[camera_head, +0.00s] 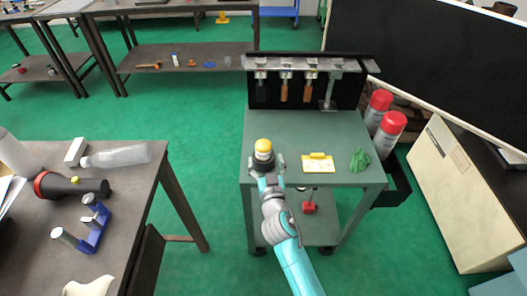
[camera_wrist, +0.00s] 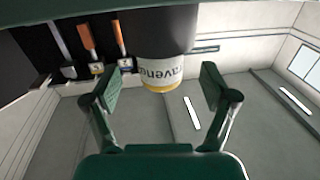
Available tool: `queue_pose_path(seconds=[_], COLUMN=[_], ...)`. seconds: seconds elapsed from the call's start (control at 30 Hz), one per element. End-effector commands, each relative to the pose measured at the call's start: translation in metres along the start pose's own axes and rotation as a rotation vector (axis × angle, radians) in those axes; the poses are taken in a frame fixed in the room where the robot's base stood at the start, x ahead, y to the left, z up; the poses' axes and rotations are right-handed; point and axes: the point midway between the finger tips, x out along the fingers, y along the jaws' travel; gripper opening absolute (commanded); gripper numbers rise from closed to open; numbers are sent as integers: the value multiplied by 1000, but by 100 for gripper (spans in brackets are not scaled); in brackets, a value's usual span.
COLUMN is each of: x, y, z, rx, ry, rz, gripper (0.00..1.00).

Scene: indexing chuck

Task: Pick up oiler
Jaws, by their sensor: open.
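A dark cylindrical can (camera_head: 263,155) with a yellow top stands upright near the left front of the green cart's top; it looks like the oiler, though no spout shows. In the wrist view the can (camera_wrist: 158,50) appears upside down, with a dark body, a white lettered band and a yellow edge. My gripper (camera_head: 266,166) is at the can, with its fingers on either side. In the wrist view my gripper (camera_wrist: 160,86) is open, with a gap between each finger and the can. The can's lower part is partly hidden by my gripper in the head view.
On the cart top (camera_head: 300,128) lie a yellow-and-white pad (camera_head: 318,163) and a green cloth (camera_head: 359,160), right of the can. A tool rack (camera_head: 308,63) stands at the back. Red-capped cans (camera_head: 390,128) flank the right side. A cluttered table (camera_head: 120,190) stands left, across a floor gap.

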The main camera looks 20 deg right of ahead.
Motion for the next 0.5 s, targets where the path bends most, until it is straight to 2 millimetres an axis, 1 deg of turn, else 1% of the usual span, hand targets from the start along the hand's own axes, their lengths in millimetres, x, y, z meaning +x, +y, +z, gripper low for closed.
queue_pose_path(seconds=[0.1, 0.23, 0.33, 0.5], x=[18, 34, 42, 45], y=[0, 0, 0, 0], z=[-2, -3, -2, -2], rx=[2, 0, 1, 1], ry=[2, 1, 1, 1], rz=[2, 1, 0, 0], gripper=[84, 84, 84, 84])
